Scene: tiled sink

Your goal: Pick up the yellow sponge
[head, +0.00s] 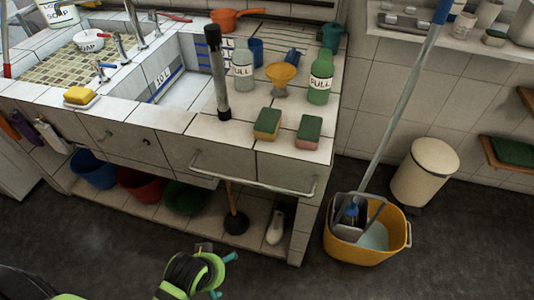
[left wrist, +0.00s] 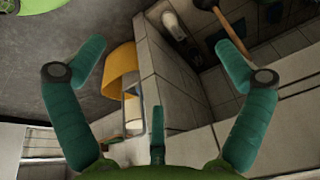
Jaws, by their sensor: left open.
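A yellow sponge with a green top (head: 265,126) lies on the tiled counter near its front edge, right of the sink. A pink sponge with a green top (head: 309,133) lies to its right. A yellow bar (head: 79,95) rests on a white dish left of the basin; I cannot tell whether it is soap or a sponge. My left gripper (head: 224,274) is low in front of the counter, apart from the sponges. In the left wrist view its teal fingers (left wrist: 155,45) are spread with nothing between them. My right gripper is not in view.
A metal rail (head: 252,186) runs along the counter front. A yellow mop bucket (head: 345,251) stands on the floor at right.

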